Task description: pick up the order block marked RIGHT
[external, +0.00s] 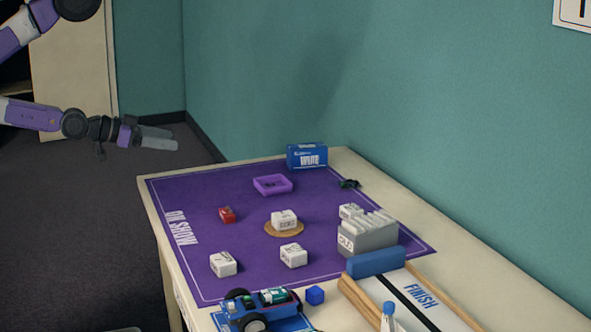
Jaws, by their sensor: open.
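Several white blocks with dark print lie on the purple mat (200,205); the print is too small for me to tell which one says RIGHT. One white block (223,264) is at the front left, and another white block (293,255) is at the front middle. A third white block (284,219) sits on a round wooden disc (270,231). Another white block (350,211) is beside a grey holder (368,241) with several white pieces in its top. My gripper (172,139) is open and empty, in the air beyond the table's far left side, apart from every block.
A blue toy car (258,308), a blue cube (315,295) and a FINISH track (405,297) are at the front. The mat's left part is mostly clear.

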